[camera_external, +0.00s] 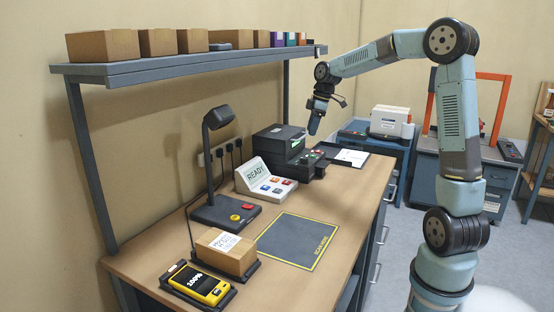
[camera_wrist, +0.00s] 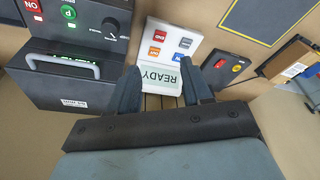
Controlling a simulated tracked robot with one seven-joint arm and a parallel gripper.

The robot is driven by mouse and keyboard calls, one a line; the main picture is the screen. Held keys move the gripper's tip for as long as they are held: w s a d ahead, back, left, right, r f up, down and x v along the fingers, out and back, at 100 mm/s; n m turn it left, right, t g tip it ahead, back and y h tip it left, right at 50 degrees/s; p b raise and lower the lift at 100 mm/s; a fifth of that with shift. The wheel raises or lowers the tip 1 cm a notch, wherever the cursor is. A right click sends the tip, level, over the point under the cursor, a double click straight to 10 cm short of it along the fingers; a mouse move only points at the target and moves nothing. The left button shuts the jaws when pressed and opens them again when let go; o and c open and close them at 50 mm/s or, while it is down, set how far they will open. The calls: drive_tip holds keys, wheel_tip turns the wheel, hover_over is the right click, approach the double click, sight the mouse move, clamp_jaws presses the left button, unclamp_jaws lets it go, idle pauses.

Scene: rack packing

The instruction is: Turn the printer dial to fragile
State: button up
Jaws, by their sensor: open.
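The black printer (camera_external: 280,141) stands at the back of the workbench, with a lit slot and coloured buttons on its front. In the wrist view the printer (camera_wrist: 70,88) is upside down at the left, with a grey handle. Its panel has a red button (camera_wrist: 33,6), a green button (camera_wrist: 68,11) and a dark round dial (camera_wrist: 110,25) with small marks around it. The dial's labels and setting are too small to read. My gripper (camera_external: 313,127) is above the printer's right side. In the wrist view my gripper (camera_wrist: 161,84) is open and empty, apart from the dial.
A white console (camera_external: 265,180) reading READY stands beside the printer. A lamp (camera_external: 222,165), a cardboard box (camera_external: 226,252) and a yellow handheld device (camera_external: 199,285) are nearer. A shelf (camera_external: 190,66) overhangs the bench. The dark mat (camera_external: 297,240) is clear.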

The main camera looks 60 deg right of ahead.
drive_tip(key=n+t+y, duration=0.1)
drive_tip(key=y, duration=0.1)
approach(304, 157)
drive_tip(key=x, duration=0.8)
drive_tip(key=shift+a+f, duration=0.25)
drive_tip(key=shift+f, duration=0.1)
drive_tip(key=shift+c, duration=0.4)
drive_tip(key=c, duration=0.7)
